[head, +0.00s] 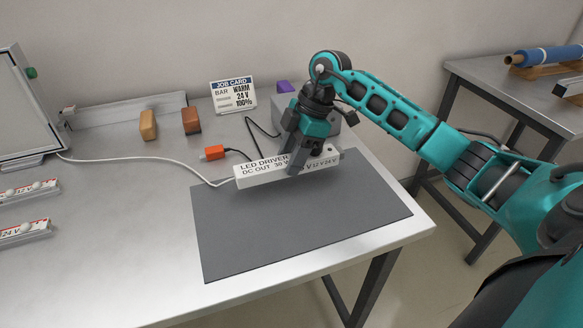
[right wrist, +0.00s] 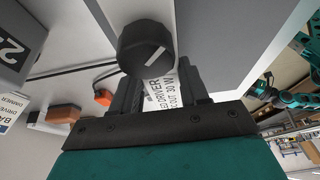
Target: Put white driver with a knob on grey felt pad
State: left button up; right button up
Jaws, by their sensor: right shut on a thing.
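The white LED driver (head: 258,175) is a long white bar with black lettering, held over the back part of the grey felt pad (head: 300,222). I cannot tell whether its underside touches the pad. My right gripper (head: 300,162) is shut on the driver, with its fingers across the driver's middle and right part. In the right wrist view the black round knob (right wrist: 147,47) with a white mark stands close to the fingers, and part of the driver's lettered face (right wrist: 158,92) shows between them. My left gripper is not in the head view.
A white cable runs from the driver's left end to the lightbox frame (head: 30,105). An orange connector (head: 213,153) lies behind the pad. The job card (head: 233,95), an orange block (head: 148,125) and a brown block (head: 191,120) stand behind. The pad's front is bare.

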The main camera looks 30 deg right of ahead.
jog(key=shift+f, duration=1.65)
jog(key=shift+f, duration=0.15)
jog(key=o, duration=1.2)
jog(key=v, duration=1.2)
jog(key=shift+p, duration=0.35)
